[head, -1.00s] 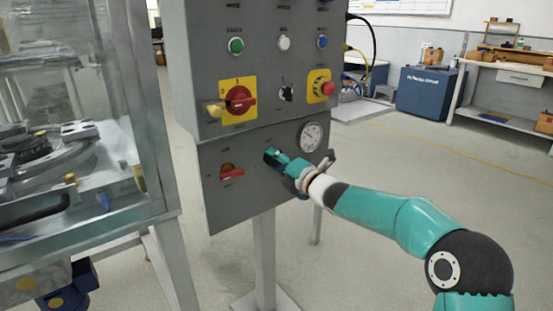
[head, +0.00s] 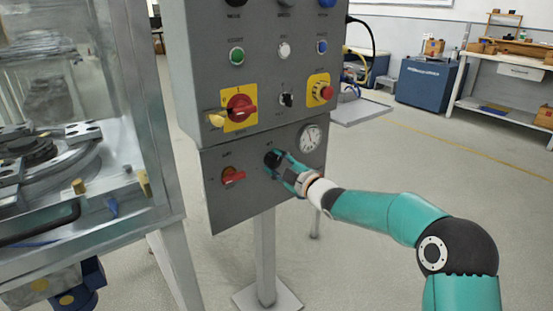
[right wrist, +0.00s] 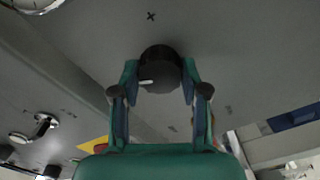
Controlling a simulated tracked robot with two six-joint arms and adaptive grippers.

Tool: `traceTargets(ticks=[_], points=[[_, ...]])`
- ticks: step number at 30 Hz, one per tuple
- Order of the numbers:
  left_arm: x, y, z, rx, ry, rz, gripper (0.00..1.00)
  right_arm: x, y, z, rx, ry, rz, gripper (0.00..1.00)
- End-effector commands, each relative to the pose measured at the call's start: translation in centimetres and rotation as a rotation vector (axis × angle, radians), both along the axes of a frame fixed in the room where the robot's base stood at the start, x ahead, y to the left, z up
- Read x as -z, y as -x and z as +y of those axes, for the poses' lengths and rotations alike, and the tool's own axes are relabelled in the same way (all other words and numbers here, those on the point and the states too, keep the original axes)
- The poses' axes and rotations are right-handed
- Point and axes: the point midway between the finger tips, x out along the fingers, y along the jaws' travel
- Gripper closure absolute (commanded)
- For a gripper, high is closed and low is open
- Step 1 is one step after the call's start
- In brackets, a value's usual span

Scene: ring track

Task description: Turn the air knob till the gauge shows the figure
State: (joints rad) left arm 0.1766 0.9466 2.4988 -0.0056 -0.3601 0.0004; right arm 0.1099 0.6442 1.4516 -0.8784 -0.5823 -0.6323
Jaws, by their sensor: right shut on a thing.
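The air knob (head: 271,157) is a round black knob on the lower grey panel. In the right wrist view the knob (right wrist: 160,66) sits between both fingers, with a white mark near its lower left edge. My right gripper (head: 276,163) is shut on the knob; its fingers also show in the right wrist view (right wrist: 160,82). The gauge (head: 311,138) is a round white dial to the upper right of the knob; its figures are too small to read. Part of the gauge (right wrist: 36,3) shows at the wrist view's top left. My left gripper is out of view.
A red lever switch (head: 233,176) sits left of the knob. Above are a red rotary switch (head: 241,107) on a yellow plate, a red stop button (head: 326,93) and several push buttons. A glass-walled machine (head: 150,120) stands at the left.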

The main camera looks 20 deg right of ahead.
Motion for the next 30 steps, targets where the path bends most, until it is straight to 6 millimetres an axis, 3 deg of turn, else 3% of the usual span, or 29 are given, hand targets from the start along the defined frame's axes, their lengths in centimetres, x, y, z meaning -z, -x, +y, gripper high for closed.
traceTargets(ticks=[18, 30], points=[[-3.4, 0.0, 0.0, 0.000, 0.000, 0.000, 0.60, 0.6, 0.0, -0.4, 0.011, -0.514, 0.201, 0.90], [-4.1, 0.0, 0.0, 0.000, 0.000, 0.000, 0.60, 0.8, 0.0, -0.3, 0.010, -0.663, 0.256, 0.90]])
